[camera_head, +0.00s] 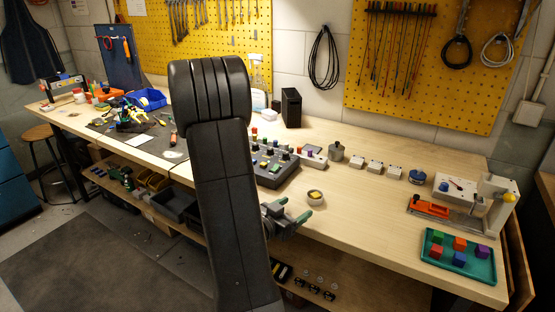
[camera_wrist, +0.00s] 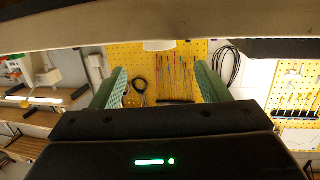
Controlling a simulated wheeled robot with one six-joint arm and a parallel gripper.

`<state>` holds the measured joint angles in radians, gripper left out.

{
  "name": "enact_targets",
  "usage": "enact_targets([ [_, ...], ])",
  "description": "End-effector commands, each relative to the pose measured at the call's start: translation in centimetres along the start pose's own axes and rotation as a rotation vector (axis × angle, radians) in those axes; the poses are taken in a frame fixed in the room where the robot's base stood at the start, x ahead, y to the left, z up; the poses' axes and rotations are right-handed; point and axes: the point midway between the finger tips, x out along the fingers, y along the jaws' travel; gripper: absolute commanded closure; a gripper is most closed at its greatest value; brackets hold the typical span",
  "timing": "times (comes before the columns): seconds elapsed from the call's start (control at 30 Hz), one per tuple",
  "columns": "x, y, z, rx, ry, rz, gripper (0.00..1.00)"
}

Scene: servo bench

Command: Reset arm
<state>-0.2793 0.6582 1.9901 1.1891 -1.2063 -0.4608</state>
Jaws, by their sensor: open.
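My dark arm crosses the middle of the head view and hides part of the bench. The wrist view looks upside down.
A black box (camera_head: 291,108) stands at the back. Bare wood lies right of the bowl.

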Motion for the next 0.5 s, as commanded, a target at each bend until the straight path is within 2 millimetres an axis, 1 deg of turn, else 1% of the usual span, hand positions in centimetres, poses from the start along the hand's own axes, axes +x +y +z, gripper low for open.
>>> enact_targets([
  [0.17,2.6,0.1,0.0,0.000,-0.001,0.005,0.31],
  [0.5,9.3,0.2,-0.1,0.001,0.000,0.004,0.31],
])
